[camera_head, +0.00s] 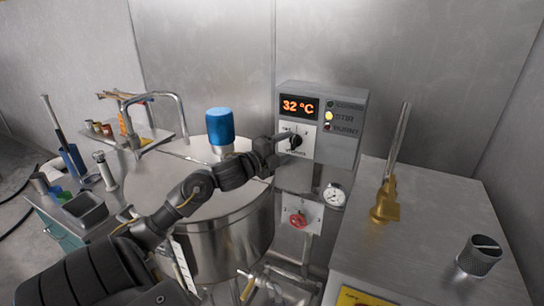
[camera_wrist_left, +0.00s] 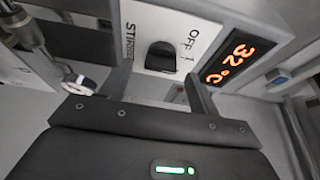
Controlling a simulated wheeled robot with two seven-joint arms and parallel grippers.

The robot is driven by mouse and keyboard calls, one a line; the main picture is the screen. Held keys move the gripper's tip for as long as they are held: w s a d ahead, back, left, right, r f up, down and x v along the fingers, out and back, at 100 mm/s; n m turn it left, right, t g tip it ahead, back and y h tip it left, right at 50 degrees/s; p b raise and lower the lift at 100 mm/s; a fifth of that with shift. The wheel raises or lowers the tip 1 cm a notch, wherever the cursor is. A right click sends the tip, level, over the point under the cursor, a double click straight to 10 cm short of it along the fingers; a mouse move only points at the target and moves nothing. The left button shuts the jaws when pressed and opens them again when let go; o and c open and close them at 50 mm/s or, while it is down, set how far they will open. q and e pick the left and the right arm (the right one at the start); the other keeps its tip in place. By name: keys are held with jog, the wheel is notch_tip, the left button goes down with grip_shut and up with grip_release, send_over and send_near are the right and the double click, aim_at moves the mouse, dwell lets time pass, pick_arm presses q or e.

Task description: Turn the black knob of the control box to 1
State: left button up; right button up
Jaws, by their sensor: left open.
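The control box (camera_head: 343,97) is a grey box on the metal back wall with a red "32 °C" display. Its black knob (camera_head: 296,142) sits on a white plate below the display. In the left wrist view the knob (camera_wrist_left: 165,58) is near the plate's "OFF" and "STIRRER" lettering; I cannot tell which mark it points at. My left gripper (camera_head: 284,143) is open at the knob. In the left wrist view its fingers (camera_wrist_left: 160,80) stand to either side of the knob, with gaps visible. Contact is not clear. My right gripper is not in view.
A large steel vat (camera_head: 233,235) with a blue-capped motor (camera_head: 220,128) stands under my left arm. A metal counter (camera_head: 430,235) with a brass fitting (camera_head: 386,200) is at the right.

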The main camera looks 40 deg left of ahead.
pick_arm(q)
jog(key=s+b, duration=0.2)
jog(key=s, duration=0.7)
jog(key=shift+a, duration=0.25)
